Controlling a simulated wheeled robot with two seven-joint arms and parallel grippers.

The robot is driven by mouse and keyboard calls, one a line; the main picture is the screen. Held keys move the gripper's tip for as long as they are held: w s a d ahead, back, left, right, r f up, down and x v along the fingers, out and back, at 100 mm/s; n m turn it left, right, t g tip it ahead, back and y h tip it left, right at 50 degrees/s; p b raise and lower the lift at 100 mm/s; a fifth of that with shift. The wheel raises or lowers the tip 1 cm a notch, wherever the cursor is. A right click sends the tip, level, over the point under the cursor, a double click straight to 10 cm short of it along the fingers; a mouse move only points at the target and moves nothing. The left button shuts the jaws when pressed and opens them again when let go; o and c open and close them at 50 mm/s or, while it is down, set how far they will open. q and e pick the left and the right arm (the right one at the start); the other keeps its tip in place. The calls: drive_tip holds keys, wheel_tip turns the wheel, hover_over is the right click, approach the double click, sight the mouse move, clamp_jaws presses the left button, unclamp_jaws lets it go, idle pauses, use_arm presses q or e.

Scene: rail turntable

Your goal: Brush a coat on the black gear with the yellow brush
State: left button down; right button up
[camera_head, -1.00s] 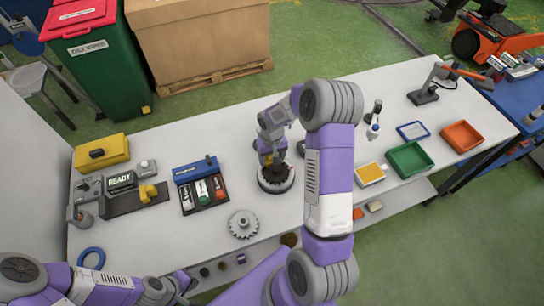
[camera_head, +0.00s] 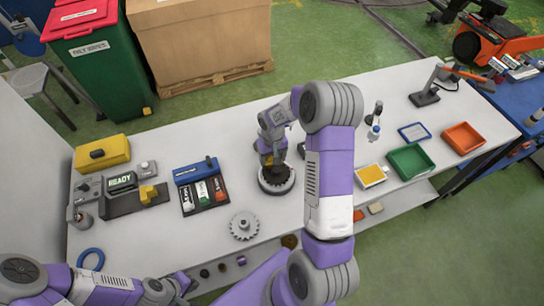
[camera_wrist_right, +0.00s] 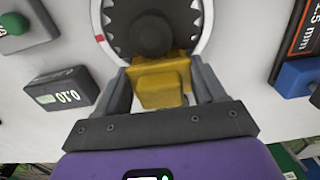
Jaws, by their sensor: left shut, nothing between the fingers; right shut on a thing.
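The black gear (camera_head: 277,179) lies on the round turntable (camera_head: 264,187) in the middle of the white table. In the right wrist view the dark gear (camera_wrist_right: 150,35) sits inside the pale turntable ring (camera_wrist_right: 110,52), which has a red mark. My right gripper (camera_head: 270,153) is shut on the yellow brush (camera_wrist_right: 160,83) and holds it at the gear. The block hides the bristles, so contact cannot be told. My left gripper (camera_head: 188,281) is shut and empty near the table's front left edge, small in the picture.
A grey gear (camera_head: 244,225) lies front left of the turntable. A dark display box (camera_wrist_right: 62,92) stands beside the turntable. A black holder with tubes (camera_head: 203,190), a READY panel (camera_head: 121,182), a yellow-filled tray (camera_head: 371,175) and a green tray (camera_head: 410,160) stand around.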

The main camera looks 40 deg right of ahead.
drive_tip(key=shift+s, duration=0.15)
drive_tip(key=shift+w, duration=0.25)
drive_tip(key=shift+w+d, duration=0.1)
drive_tip(key=shift+w, duration=0.1)
idle(0.3)
drive_tip(key=shift+s+a, duration=0.2)
drive_tip(key=shift+s, duration=0.25)
drive_tip(key=shift+w+d+b, duration=0.2)
drive_tip(key=shift+w+b, duration=0.1)
drive_tip(key=shift+w, duration=0.15)
idle(0.5)
drive_tip(key=shift+s+a, duration=0.15)
drive_tip(key=shift+s, duration=0.3)
idle(0.3)
drive_tip(key=shift+w, duration=0.45)
drive_tip(key=shift+r, duration=0.15)
idle(0.4)
